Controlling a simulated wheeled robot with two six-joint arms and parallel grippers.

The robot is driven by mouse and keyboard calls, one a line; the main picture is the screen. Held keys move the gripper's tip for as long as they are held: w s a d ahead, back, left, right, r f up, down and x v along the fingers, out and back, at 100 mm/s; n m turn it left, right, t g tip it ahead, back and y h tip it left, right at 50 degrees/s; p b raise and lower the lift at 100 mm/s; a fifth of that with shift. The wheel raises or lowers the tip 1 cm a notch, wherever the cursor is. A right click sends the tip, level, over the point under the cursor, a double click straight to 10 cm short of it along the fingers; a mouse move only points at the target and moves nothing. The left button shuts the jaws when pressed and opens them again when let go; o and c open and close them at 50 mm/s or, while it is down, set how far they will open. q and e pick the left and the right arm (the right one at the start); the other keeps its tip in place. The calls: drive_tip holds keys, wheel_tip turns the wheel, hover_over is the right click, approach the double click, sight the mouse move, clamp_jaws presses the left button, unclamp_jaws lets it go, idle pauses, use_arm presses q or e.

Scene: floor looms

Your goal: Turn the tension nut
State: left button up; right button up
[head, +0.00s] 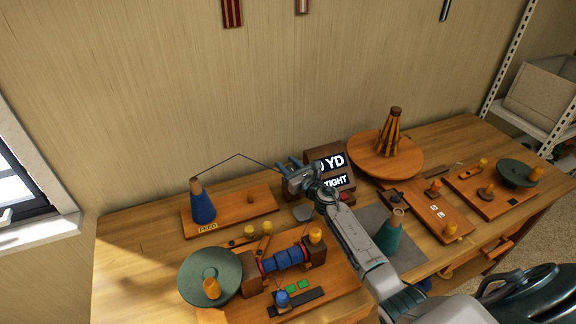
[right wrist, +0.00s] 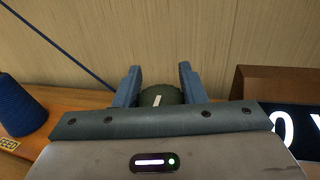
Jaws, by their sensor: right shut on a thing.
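The tension nut (right wrist: 160,97) appears to be the dark green round knob with a white mark in the right wrist view. It sits between the two blue fingers of my right gripper (right wrist: 158,84), which is shut on it. In the head view my right gripper (head: 291,164) is near the wall side of the table, left of a wooden display box (head: 318,155); the gripper hides the nut there. The display's visible letters read "YD" and "TIGHT", partly covered by my gripper. My left gripper is not in view.
A blue yarn cone (head: 203,207) stands on the feed board (head: 240,213), its thread running up toward my gripper. A round wooden stand (head: 368,160) is at right. My right arm passes close to a teal cone (head: 389,241). A winder with blue spools (head: 286,258) is in front.

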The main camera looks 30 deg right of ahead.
drive_tip(key=shift+f+n+y+b, duration=0.2)
drive_tip(key=shift+n+y+b, duration=0.4)
drive_tip(key=shift+y+b, duration=0.15)
drive_tip(key=n+y+b, duration=0.1)
drive_tip(key=n+g+y+b, duration=0.1)
drive_tip(key=y+b, duration=0.1)
drive_tip(key=n+g+y+b, duration=0.1)
drive_tip(key=b, duration=0.1)
drive_tip(key=shift+s+a+y, duration=0.1)
drive_tip(key=shift+a+y, duration=0.15)
drive_tip(key=shift+a, duration=0.05)
drive_tip(key=shift+n+g+y+b, duration=0.3)
drive_tip(key=shift+g+y+b, duration=0.1)
drive_tip(key=shift+b, duration=0.25)
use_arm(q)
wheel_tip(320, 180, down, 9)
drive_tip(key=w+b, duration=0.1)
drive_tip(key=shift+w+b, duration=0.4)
use_arm(e)
drive_tip(key=shift+s+a+r+n+g+y, duration=0.1)
drive_tip(key=shift+n+g+y, duration=0.4)
drive_tip(key=shift+y, duration=0.2)
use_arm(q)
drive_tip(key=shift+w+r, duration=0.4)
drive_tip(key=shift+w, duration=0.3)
use_arm(e)
drive_tip(key=o, duration=1)
